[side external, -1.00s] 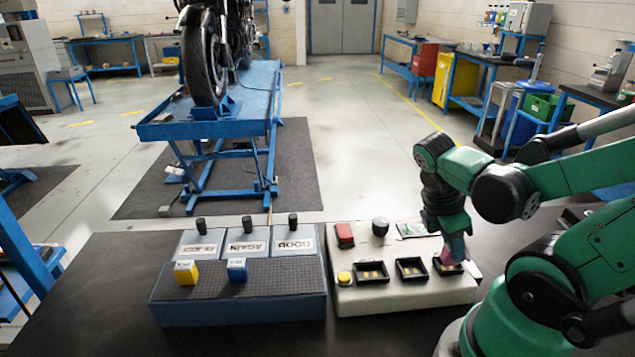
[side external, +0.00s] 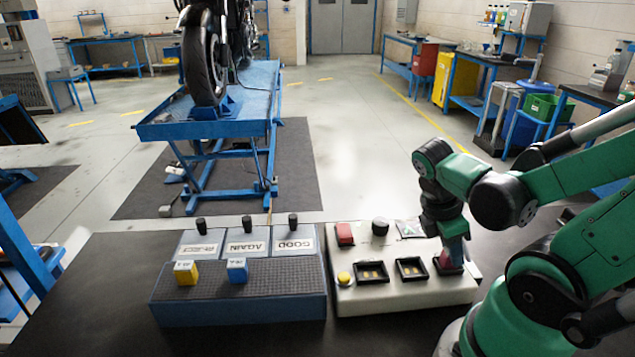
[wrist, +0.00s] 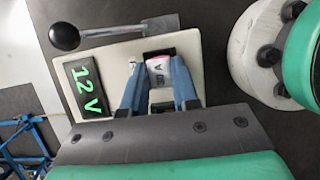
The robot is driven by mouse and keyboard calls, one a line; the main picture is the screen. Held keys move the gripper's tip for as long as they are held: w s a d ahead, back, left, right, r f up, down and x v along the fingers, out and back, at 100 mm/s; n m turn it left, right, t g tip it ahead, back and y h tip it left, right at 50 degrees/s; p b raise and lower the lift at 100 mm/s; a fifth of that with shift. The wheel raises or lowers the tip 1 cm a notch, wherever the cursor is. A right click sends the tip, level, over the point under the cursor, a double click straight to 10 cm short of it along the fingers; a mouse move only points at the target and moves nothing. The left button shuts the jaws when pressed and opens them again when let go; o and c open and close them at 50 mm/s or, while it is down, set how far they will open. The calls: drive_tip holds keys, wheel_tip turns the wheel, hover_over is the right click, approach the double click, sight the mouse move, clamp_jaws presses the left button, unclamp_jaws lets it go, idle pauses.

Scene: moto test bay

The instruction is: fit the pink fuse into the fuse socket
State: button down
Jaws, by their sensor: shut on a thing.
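The pink fuse (side external: 452,254) is at the rightmost black fuse socket (side external: 440,268) on the white test panel (side external: 400,297). My gripper (side external: 452,244) is shut on it from above. In the wrist view the fuse's white-and-pink labelled top (wrist: 161,72) sits between the two blue-grey fingers of my gripper (wrist: 157,64). The dark socket rim (wrist: 159,53) shows just beyond the fuse. The fuse looks roughly upright, with its lower end at the socket. How deep it sits is hidden.
Two other sockets, the middle (side external: 411,259) and left (side external: 371,263), show brass contacts. A blue sorting tray (side external: 240,312) holds yellow (side external: 186,273) and blue (side external: 237,270) fuses.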

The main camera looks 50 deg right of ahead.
idle(0.3)
drive_tip(key=c, duration=0.6)
unclamp_jaws()
drive_tip(key=shift+r, duration=3.55)
drive_tip(key=w+a+m+t+y, duration=0.1)
drive_tip(key=w+a+m+t, duration=0.2)
drive_tip(key=w, duration=0.1)
drive_tip(key=w+a+m+t+y, duration=0.1)
drive_tip(key=w+a+m+t, duration=0.2)
drive_tip(key=w+a+t, duration=0.1)
drive_tip(key=w+a+m+t+y, duration=0.1)
drive_tip(key=w+a+m+t, duration=0.2)
drive_tip(key=w, duration=0.3)
drive_tip(key=shift+w+a+r, duration=0.1)
drive_tip(key=shift+w+a, duration=0.15)
drive_tip(key=shift+a, duration=0.5)
